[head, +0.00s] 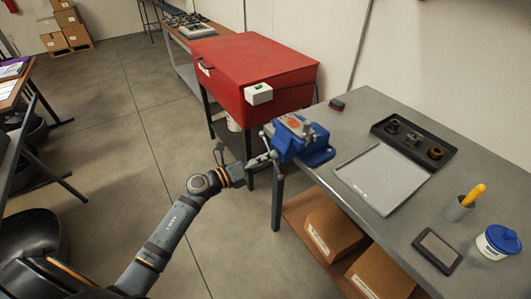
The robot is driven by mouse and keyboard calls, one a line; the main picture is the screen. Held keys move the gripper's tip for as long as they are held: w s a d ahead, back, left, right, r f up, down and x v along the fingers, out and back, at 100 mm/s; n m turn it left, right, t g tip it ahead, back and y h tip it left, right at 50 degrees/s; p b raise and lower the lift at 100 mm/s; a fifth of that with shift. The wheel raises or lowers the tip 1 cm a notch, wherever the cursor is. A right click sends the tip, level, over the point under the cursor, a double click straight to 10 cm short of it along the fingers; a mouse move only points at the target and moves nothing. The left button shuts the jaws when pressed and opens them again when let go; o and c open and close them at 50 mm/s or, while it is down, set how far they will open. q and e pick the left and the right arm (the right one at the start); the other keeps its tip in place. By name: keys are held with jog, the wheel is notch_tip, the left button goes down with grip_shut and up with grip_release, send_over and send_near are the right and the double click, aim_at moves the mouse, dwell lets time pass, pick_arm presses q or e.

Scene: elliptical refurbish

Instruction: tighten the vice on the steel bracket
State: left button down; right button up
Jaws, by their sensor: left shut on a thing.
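The blue vice (318,154) stands at the near left corner of the grey workbench. A small grey and reddish piece (294,123) shows at the top of its jaws; it may be the steel bracket, but it is too small to tell. My left gripper (262,160) is at the front of the vice, shut on the vice handle (267,144), a thin bar. The fingers hide part of the handle. I cannot tell whether the jaws press on the piece. My right gripper is not in view.
A grey tray (372,178) lies on the bench beside a black parts tray (398,155). A red cabinet (245,70) stands behind the vice.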

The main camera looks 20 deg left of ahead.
pick_arm(q)
jog(key=shift+n+p, duration=0.75)
jog(key=shift+n, duration=0.25)
jog(key=c, duration=1.3)
grip_release()
jog(key=shift+o, duration=1.2)
jog(key=shift+s+a, duration=0.1)
jog(key=v, duration=1.1)
jog(key=shift+s+a, duration=0.3)
